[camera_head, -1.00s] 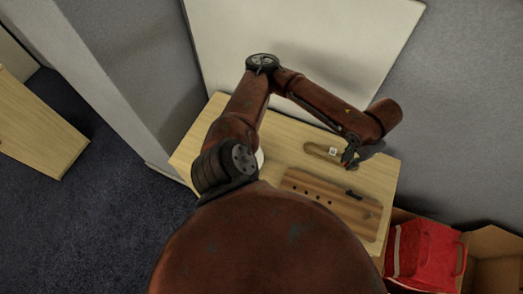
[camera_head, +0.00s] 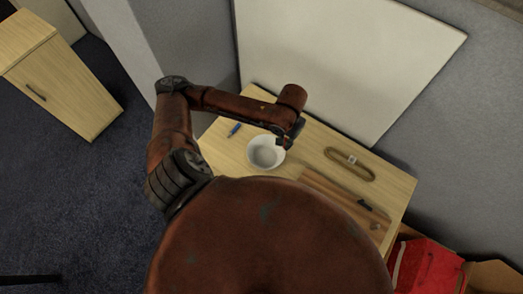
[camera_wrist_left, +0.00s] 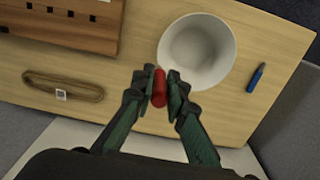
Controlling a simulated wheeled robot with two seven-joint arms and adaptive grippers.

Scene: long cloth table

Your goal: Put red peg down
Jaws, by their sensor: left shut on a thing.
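A red peg (camera_wrist_left: 159,88) is held between the fingertips of my left gripper (camera_wrist_left: 158,92) in the left wrist view. The gripper is shut on it, beside the near rim of a white bowl (camera_wrist_left: 222,82). In the head view, my left gripper (camera_head: 290,138) is over the table next to the bowl (camera_head: 266,140), and the peg is hidden there. I cannot tell the exact height of the peg above the table. My right gripper is not in view.
A wooden board with holes (camera_wrist_left: 88,32) lies on the table (camera_head: 225,150). A coiled brown loop with a white tag (camera_head: 349,163) lies behind it. A blue item (camera_head: 235,130) is beyond the bowl. A red bag (camera_head: 428,268) is in a box at the right.

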